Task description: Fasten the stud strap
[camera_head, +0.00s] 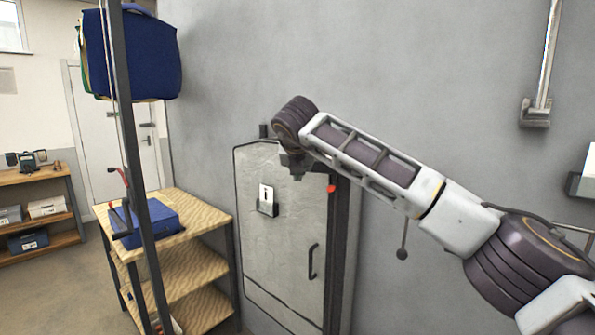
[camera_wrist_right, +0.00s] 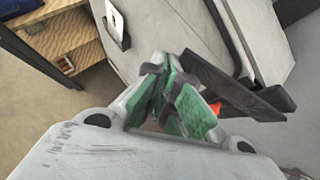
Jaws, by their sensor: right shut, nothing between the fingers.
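A grey cover or panel (camera_head: 280,230) with dark edging stands against the wall, and it also shows in the wrist view (camera_wrist_right: 185,30). A dark band (camera_wrist_right: 225,85), which looks like the strap, runs beside my right fingers near the panel's upper right edge. A red spot (camera_head: 332,188) sits on that edge and shows partly behind the band in the wrist view (camera_wrist_right: 236,108). I cannot make out the stud. My right gripper (camera_head: 296,174) is shut and empty at the panel's top; its green-padded fingers (camera_wrist_right: 168,92) meet. My left gripper is out of view.
A wooden shelf unit (camera_head: 185,245) with a blue box (camera_head: 152,222) stands left of the panel. A dark upright post (camera_head: 130,170) and a hanging blue bag (camera_head: 140,55) are nearer left. The wall right of the panel is mostly bare.

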